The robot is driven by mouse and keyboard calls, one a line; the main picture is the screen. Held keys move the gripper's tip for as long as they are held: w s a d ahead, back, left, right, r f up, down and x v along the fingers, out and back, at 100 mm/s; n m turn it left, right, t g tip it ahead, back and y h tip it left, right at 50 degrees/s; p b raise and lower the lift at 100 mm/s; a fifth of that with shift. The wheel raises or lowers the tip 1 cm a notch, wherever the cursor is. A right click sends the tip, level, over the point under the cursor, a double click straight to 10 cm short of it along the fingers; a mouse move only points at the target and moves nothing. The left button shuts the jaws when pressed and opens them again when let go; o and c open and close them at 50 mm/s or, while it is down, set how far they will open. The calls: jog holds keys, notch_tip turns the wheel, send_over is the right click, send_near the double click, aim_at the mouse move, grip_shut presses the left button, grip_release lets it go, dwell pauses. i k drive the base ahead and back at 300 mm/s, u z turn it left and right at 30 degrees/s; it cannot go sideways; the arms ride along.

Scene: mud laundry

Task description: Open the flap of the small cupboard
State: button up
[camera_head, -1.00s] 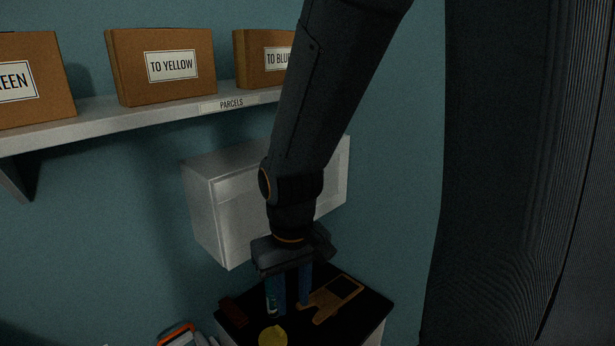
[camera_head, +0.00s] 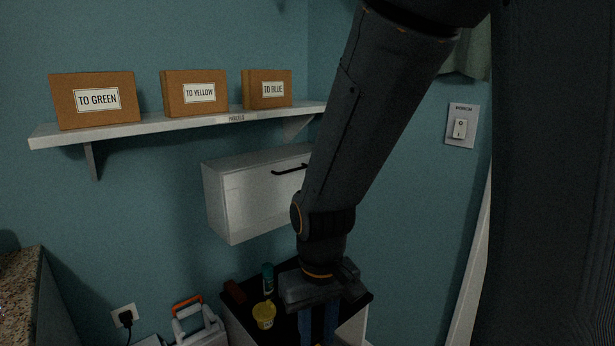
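The small white cupboard (camera_head: 238,208) hangs on the teal wall below the shelf. Its front flap (camera_head: 262,196) looks shut, with a dark bar handle (camera_head: 290,169) near the top edge. My arm hides the right part of the cupboard. My gripper (camera_head: 318,325) points down in front of and below the cupboard, over the dark-topped stand, apart from the handle. Its two blue fingers are only partly in view, with their tips near the bottom edge of the picture. I cannot tell how far apart they are or whether anything is between them.
The dark stand top (camera_head: 290,325) bears a red block (camera_head: 235,291), a teal bottle (camera_head: 268,279) and a yellow tub (camera_head: 264,315). A shelf (camera_head: 150,126) with three labelled boxes is above the cupboard. A switch (camera_head: 460,128) is on the right wall.

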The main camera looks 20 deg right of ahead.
aim_at(258, 199)
jog(key=z, duration=1.25)
jog(key=i, duration=0.9)
jog(key=u, duration=1.8)
